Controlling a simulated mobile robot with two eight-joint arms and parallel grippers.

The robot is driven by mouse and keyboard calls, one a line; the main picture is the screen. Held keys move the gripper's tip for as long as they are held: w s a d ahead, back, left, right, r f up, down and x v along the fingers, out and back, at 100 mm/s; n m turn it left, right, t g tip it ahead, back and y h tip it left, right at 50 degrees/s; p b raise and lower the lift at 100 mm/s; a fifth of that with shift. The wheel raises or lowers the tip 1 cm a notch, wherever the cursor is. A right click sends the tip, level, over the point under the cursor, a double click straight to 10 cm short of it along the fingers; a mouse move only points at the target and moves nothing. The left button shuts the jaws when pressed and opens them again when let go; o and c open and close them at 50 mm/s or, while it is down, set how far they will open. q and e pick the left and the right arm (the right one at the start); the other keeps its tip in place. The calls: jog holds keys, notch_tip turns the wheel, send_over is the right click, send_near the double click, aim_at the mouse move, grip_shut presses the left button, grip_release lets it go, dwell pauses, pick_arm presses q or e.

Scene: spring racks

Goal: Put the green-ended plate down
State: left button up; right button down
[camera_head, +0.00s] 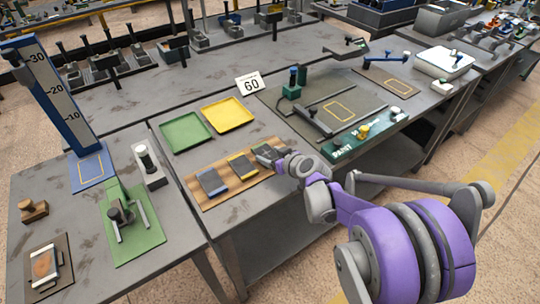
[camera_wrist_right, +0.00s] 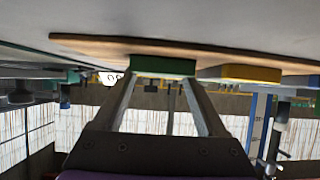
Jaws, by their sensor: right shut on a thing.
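My right gripper (camera_head: 272,157) reaches in from the right over the right end of the wooden board (camera_head: 208,203). It is shut on the green-ended plate, whose green end (camera_wrist_right: 162,66) shows between the fingers in the right wrist view. In the head view the gripper mostly hides this plate. The plate is at the board's surface or very close to it; I cannot tell if it touches. A yellow-ended plate (camera_head: 242,166) and a blue-ended plate (camera_head: 212,182) lie beside it on the board. My left gripper is not in view.
A green tray (camera_head: 186,132) and a yellow tray (camera_head: 227,115) lie behind the board, with a sign reading 60 (camera_head: 250,83). A dark mat with tools (camera_head: 340,105) is to the right. A green fixture (camera_head: 133,225) and a tall scale (camera_head: 55,95) stand left.

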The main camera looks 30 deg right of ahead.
grip_release()
jog(key=shift+s+r, duration=0.1)
jog(key=shift+r, duration=0.05)
jog(key=p+v, duration=0.1)
jog(key=v, duration=1)
jog(key=shift+s+r+p, duration=0.15)
jog(key=shift+s+p, duration=0.15)
jog(key=shift+s, duration=0.05)
jog(key=s+a+f+g, duration=0.3)
jog(key=s+a, duration=0.4)
jog(key=s, duration=0.2)
jog(key=s+a+f+g+h, duration=0.1)
jog(key=s+a+f+g, duration=0.2)
jog(key=s+a, duration=0.5)
jog(key=shift+s+a+f+m+g, duration=0.2)
jog(key=shift+s+f+m+g, duration=0.2)
jog(key=shift+s+g, duration=0.2)
